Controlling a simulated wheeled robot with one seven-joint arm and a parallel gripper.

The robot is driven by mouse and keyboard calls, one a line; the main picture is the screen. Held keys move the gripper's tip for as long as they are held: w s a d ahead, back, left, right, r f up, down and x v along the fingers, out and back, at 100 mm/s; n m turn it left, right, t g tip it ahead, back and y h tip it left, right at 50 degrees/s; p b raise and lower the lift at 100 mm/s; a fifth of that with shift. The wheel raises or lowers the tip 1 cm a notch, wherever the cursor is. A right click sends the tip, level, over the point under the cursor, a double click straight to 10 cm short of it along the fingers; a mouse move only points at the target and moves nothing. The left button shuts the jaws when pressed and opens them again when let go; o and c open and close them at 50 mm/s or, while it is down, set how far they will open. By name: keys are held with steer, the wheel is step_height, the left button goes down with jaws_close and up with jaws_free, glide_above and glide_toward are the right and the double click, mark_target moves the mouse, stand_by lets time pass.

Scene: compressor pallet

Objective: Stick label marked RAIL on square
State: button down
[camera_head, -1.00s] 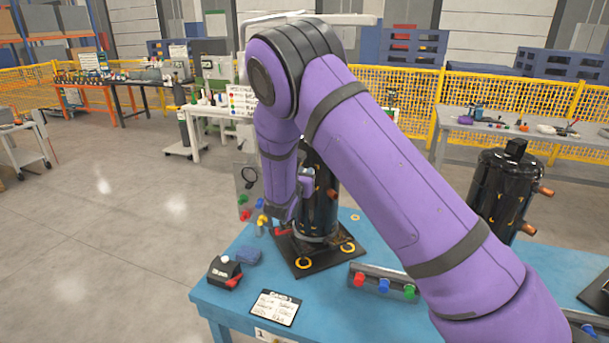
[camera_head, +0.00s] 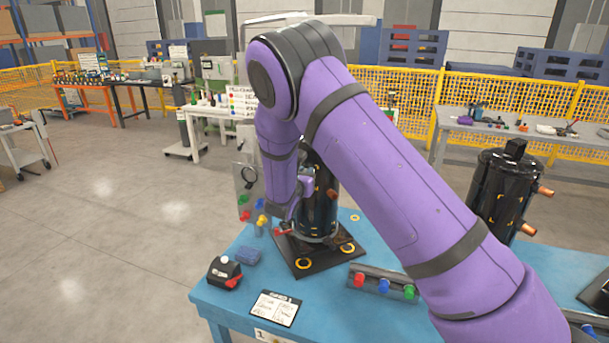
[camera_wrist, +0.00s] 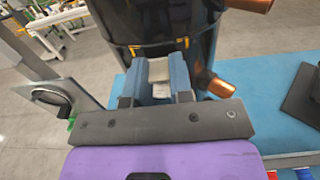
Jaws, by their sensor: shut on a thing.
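My gripper (camera_wrist: 161,75) shows in the wrist view as two blue-grey fingers, shut on a small pale piece (camera_wrist: 159,70) that looks like the label. No writing on it is legible. The fingertips are right in front of the black compressor (camera_wrist: 122,22), close to its wall; I cannot tell whether they touch. Yellow corner marks (camera_wrist: 140,48) on the wall show on both sides of the fingertips, and the square's middle is mostly hidden behind them. In the head view, the compressor (camera_head: 318,205) stands upright on a black base plate, partly hidden by my arm.
Copper pipe stubs (camera_wrist: 212,82) stick out just right of my fingers. A grey panel (camera_wrist: 52,97) with a round ring stands at left. The blue table (camera_head: 330,308) holds a black dispenser (camera_head: 223,273), a blue sponge-like block (camera_head: 248,255), a clipboard (camera_head: 275,308) and a button strip (camera_head: 384,286).

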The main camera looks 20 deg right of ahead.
steer(key=shift+w+d, duration=0.25)
steer(key=shift+w, duration=0.1)
stand_by(0.3)
steer(key=c, duration=0.9)
jaws_free()
